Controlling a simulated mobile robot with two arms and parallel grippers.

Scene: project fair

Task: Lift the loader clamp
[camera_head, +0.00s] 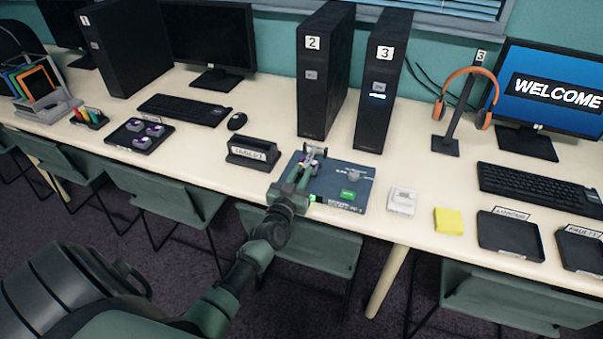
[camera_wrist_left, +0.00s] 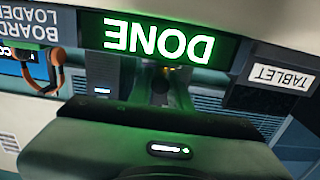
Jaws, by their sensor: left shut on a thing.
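The board loader (camera_head: 327,187) is a flat blue-grey panel on the table with a lit green patch (camera_head: 348,194). The loader clamp (camera_head: 314,152) is a small metallic part at the panel's back left, partly hidden by my gripper. My left gripper (camera_head: 303,170) reaches over the panel from the front and is shut on the clamp. In the left wrist view, a lit green DONE display (camera_wrist_left: 160,42) shows upside down, and the fingertips and their hold are dark and hard to make out. My right gripper is not in view.
A black tablet stand (camera_head: 253,152) is left of the loader. Computer towers 2 (camera_head: 322,75) and 3 (camera_head: 380,85) stand behind it. A small white box (camera_head: 402,201), a yellow pad (camera_head: 448,221) and a black tray (camera_head: 510,235) lie to the right. Green chairs (camera_head: 305,240) are below the table edge.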

